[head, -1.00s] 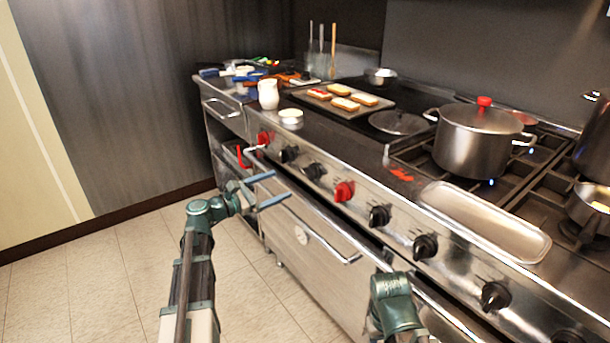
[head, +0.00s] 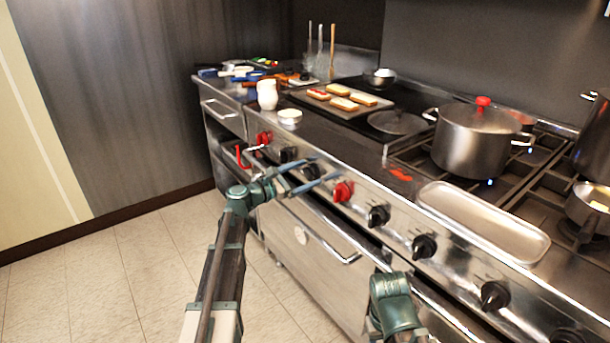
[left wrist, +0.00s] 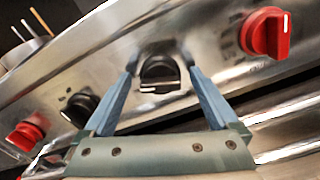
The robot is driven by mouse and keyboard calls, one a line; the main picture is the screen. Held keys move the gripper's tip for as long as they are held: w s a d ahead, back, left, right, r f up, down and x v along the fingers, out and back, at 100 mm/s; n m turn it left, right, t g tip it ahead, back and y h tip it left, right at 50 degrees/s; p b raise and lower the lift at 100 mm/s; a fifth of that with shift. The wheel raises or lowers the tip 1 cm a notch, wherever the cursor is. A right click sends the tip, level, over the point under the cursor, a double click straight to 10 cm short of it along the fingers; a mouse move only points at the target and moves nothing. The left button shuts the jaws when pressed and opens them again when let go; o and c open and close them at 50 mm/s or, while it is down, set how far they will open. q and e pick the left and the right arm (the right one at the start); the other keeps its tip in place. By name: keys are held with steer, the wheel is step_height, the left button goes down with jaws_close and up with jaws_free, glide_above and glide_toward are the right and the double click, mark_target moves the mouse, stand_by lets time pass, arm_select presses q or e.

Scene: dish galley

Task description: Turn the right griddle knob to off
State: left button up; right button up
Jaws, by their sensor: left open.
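My left gripper (head: 322,170) is open at the front panel of the range, with its blue fingers pointing at the knob row. In the left wrist view, a black knob (left wrist: 158,73) stands between the two open fingers, with a gap to each. It carries a white line, nearly level in that view. In the head view the fingers largely cover this knob. A red knob (head: 343,191) is just right of the fingers; it also shows in the wrist view (left wrist: 264,33). Another black knob (head: 289,154) and a red knob (head: 264,138) are to the left. My right gripper's fingers are not visible.
More black knobs (head: 379,215) continue right along the panel. Oven handles (head: 345,257) stick out below. On top are a tray of toast (head: 318,105), a white bowl (head: 290,117), a lidded pot (head: 470,145) and an empty tray (head: 480,218). The floor at left is clear.

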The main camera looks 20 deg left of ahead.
arm_select(q)
steer(key=c, duration=1.4)
steer(key=shift+o, duration=0.2)
steer(key=shift+m, duration=0.3)
steer(key=m, duration=0.6)
steer(key=shift+s+d+f+m, duration=0.1)
steer(key=shift+f+m, duration=0.05)
steer(key=shift+m, duration=0.25)
steer(key=m, duration=0.6)
steer(key=shift+f+m, duration=0.15)
steer(key=shift+m, duration=0.15)
steer(key=o, duration=1.4)
steer(key=shift+c, duration=0.2)
